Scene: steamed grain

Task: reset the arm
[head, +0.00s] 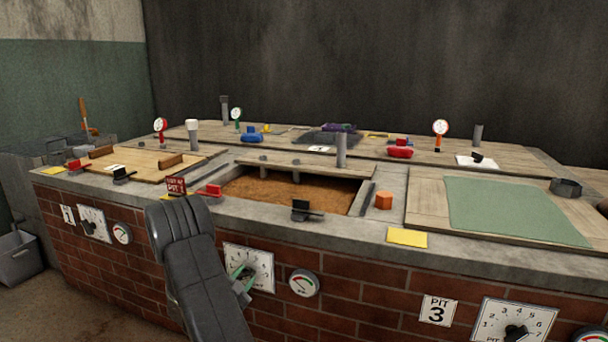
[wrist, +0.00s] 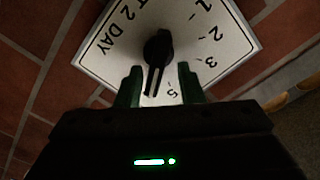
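My gripper (head: 243,280) is low at the front brick wall, in front of the middle dial plate (head: 262,262). In the wrist view my gripper (wrist: 159,72) has its two green fingers apart, with a clear gap between them. The black dial knob (wrist: 157,50) shows between and beyond the fingertips, and I see no finger touching it. Its pointer is near the 5 on the white plate (wrist: 222,55), which reads "2 DAY". My arm (head: 195,255) reaches in from the bottom and hides part of the wall.
The concrete counter edge (head: 330,228) runs above the dial, with a black clip (head: 301,209), a yellow note (head: 407,237) and an orange block (head: 383,200) on it. A round gauge (head: 304,283) is right of the dial. An open pit (head: 290,193) lies behind.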

